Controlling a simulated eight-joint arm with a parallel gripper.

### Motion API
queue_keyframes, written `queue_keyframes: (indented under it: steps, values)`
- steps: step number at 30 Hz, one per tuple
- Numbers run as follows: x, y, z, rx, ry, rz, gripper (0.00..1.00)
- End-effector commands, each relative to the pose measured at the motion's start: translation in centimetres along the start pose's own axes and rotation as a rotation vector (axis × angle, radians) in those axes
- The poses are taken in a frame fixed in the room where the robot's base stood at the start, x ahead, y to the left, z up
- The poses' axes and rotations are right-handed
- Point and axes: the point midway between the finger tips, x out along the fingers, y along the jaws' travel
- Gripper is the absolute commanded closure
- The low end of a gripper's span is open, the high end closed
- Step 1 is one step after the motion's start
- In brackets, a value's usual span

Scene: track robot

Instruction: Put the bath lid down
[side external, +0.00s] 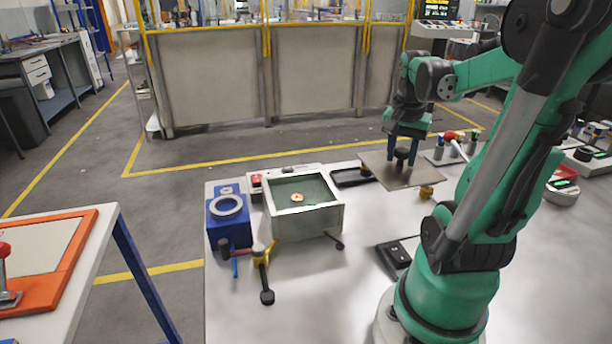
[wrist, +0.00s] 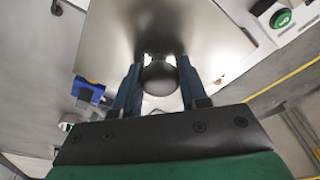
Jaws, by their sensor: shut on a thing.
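The bath lid (side external: 423,176) is a flat grey-metal plate with a black knob on top. My gripper (side external: 402,153) is shut on the knob and holds the lid level or nearly so, at the right of the bath in the side view. The wrist view shows the lid (wrist: 115,45) filling the upper middle, with the round black knob (wrist: 160,77) between the two blue fingers. The bath (side external: 303,220) is a pale open-topped box with greenish liquid and a small orange round thing inside. Whether the lid touches anything below cannot be told.
A blue block with a ring (side external: 227,207) stands left of the bath. A black tray (side external: 352,177) lies between bath and lid. A yellow knob-like piece (side external: 426,191) is by the lid's front edge.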

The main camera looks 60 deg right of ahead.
Motion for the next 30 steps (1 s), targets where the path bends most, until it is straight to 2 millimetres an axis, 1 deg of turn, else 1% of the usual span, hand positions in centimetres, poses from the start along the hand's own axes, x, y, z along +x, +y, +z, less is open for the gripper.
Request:
queue_keyframes:
  steps: [1, 3, 9, 12, 19, 24, 27, 30]
  values:
    - [1.0, -0.1, 0.1, -0.001, 0.0, 0.0, 1.0]
    - [2.4, -0.1, 0.3, -0.001, 0.0, 0.0, 1.0]
    - [5.6, -0.1, 0.8, -0.002, 0.0, 0.0, 1.0]
    - [6.6, -0.1, 0.9, -0.002, 0.0, 0.0, 1.0]
    - [7.8, -0.1, 1.1, -0.002, 0.0, 0.0, 1.0]
    - [9.8, -0.1, 1.4, -0.002, 0.0, 0.0, 1.0]
    - [10.6, -0.1, 1.6, -0.002, 0.0, 0.0, 1.0]
    - [11.0, -0.1, 1.6, -0.002, 0.0, 0.0, 1.0]
